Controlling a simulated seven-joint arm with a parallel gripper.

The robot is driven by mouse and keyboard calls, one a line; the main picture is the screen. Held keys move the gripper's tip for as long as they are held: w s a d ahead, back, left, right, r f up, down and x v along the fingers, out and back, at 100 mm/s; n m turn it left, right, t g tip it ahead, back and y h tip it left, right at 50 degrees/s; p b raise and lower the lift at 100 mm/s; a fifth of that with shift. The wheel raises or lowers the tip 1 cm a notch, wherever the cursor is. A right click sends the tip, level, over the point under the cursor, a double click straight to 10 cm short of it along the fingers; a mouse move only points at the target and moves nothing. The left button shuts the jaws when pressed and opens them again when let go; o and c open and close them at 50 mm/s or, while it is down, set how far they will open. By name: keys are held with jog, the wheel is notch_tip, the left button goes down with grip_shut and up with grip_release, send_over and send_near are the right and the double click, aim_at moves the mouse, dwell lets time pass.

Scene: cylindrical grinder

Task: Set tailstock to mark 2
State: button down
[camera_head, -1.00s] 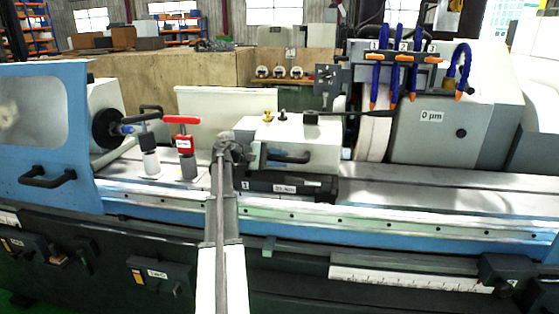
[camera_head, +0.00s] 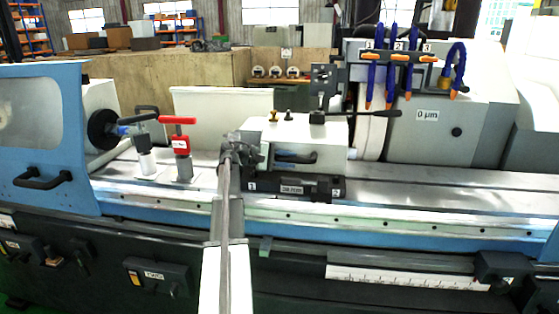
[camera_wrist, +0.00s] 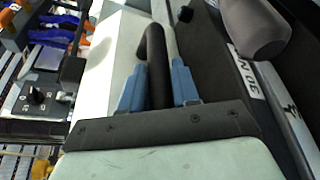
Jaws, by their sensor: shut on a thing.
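The tailstock (camera_head: 315,137) is a pale grey box on a dark base, standing on the machine's rail left of the grinding wheel (camera_head: 370,136). It has a black bar handle (camera_head: 296,160) on its front. In the wrist view, my gripper (camera_wrist: 157,86) has its blue fingers on both sides of the black handle (camera_wrist: 154,50) and is shut on it. In the head view, my gripper (camera_head: 268,156) reaches the tailstock from the left. The tailstock's base carries small labels (camera_head: 291,189); I cannot read them surely.
The bare rail (camera_head: 440,190) runs free to the right. A white ruled scale (camera_head: 405,279) lies low in front.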

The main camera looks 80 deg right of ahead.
jog(key=shift+w+f, duration=0.1)
jog(key=shift+w, duration=0.35)
jog(key=c, duration=0.9)
grip_release()
jog(key=v, duration=1.4)
jog(key=shift+s, duration=0.1)
jog(key=shift+c, duration=0.2)
